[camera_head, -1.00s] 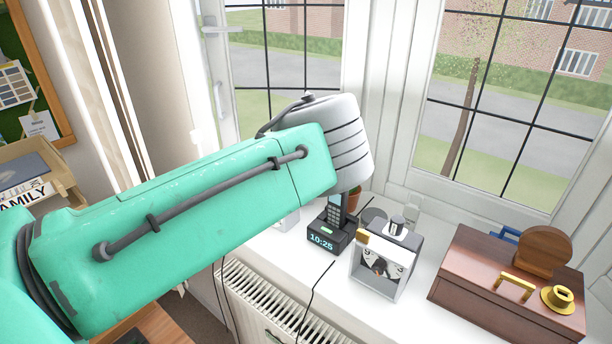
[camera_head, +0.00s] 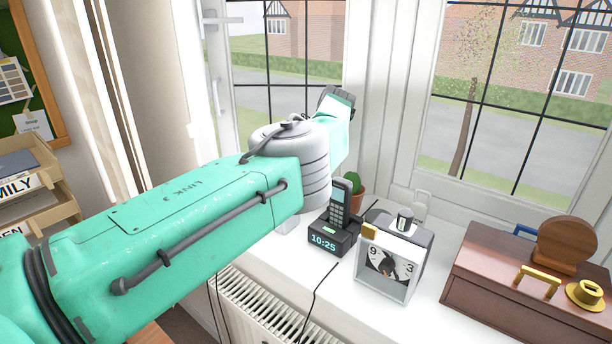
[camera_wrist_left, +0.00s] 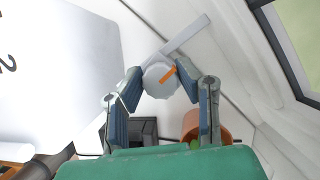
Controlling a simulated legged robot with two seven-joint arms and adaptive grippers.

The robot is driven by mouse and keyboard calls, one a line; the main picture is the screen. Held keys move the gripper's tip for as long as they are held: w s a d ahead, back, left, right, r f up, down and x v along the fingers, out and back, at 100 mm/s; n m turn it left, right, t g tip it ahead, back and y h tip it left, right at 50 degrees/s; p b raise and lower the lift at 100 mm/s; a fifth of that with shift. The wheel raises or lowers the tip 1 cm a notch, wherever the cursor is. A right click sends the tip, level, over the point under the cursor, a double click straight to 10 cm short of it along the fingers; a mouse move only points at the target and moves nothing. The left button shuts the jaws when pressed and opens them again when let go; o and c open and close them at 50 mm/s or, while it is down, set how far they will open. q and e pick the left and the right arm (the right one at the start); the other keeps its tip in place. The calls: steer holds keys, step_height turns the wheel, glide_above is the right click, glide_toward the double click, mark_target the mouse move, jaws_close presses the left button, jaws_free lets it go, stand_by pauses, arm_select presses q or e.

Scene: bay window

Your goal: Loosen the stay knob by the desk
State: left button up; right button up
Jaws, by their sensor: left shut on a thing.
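The stay knob (camera_wrist_left: 159,80) is a pale round knob with an orange mark, next to a pale stay bar (camera_wrist_left: 187,35), in the left wrist view. My left gripper (camera_wrist_left: 158,76) has its two blue-padded fingers on either side of the knob and is shut on it. In the head view my left arm reaches across to the window; its wrist hides the knob and the fingers there. My right gripper is in neither view.
On the sill stand a phone in a dock (camera_head: 333,235) reading 10:25, a potted cactus (camera_head: 357,190), a clock (camera_head: 386,268) and a brown case (camera_head: 500,290). The terracotta pot also shows close below the fingers in the wrist view (camera_wrist_left: 207,124). A radiator (camera_head: 262,310) is under the sill.

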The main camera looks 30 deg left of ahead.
arm_select(q)
steer(key=shift+w+d+r+n, duration=0.1)
steer(key=shift+w+r+n, duration=0.15)
steer(key=shift+n, duration=0.15)
steer(key=o, duration=0.9)
steer(key=shift+o, duration=1.1)
steer(key=shift+w+d+f, duration=0.1)
steer(key=shift+f, duration=0.1)
